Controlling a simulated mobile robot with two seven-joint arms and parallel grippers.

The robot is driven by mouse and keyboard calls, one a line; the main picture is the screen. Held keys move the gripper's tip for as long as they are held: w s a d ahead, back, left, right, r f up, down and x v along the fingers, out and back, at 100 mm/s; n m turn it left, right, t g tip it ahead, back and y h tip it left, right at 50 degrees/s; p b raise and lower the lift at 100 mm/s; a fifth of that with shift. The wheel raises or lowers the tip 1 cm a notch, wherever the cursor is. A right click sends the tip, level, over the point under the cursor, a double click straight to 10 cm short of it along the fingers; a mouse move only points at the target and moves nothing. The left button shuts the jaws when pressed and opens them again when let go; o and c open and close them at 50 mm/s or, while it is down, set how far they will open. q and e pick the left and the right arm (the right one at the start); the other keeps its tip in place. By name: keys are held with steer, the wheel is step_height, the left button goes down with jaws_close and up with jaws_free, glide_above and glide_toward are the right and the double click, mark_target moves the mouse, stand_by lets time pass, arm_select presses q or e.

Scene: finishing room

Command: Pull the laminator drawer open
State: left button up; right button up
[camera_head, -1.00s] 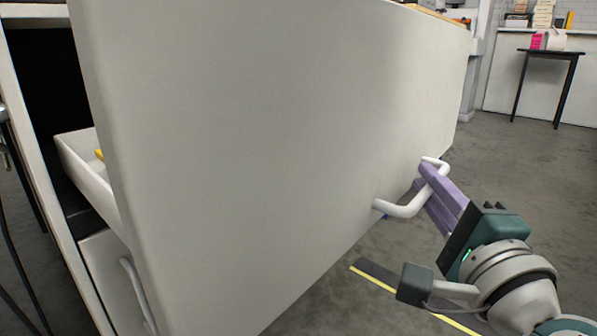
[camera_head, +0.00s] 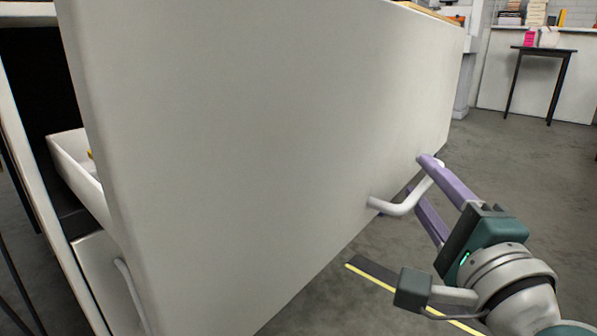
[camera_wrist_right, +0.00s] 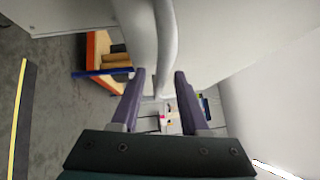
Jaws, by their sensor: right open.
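A large pale panel (camera_head: 250,150) with a white bar handle (camera_head: 400,207) fills the middle of the head view. It stands out in front of the cabinet, and a white drawer box (camera_head: 75,165) shows behind its left edge. My right gripper (camera_head: 418,172) is open at the handle, with its purple fingers spread on either side of the bar. In the right wrist view, the handle (camera_wrist_right: 166,45) runs down between the open fingers (camera_wrist_right: 160,75); contact cannot be told. The left gripper is not in view.
A lower front with its own handle (camera_head: 128,290) is partly hidden behind the panel. A black table (camera_head: 540,52) stands far right. Grey floor (camera_head: 520,150) is clear right of the panel, with a yellow-edged dark strip (camera_head: 375,275) below the gripper.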

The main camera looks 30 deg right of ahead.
steer(key=p+v, duration=0.1)
steer(key=v, duration=0.8)
steer(key=shift+s, duration=0.15)
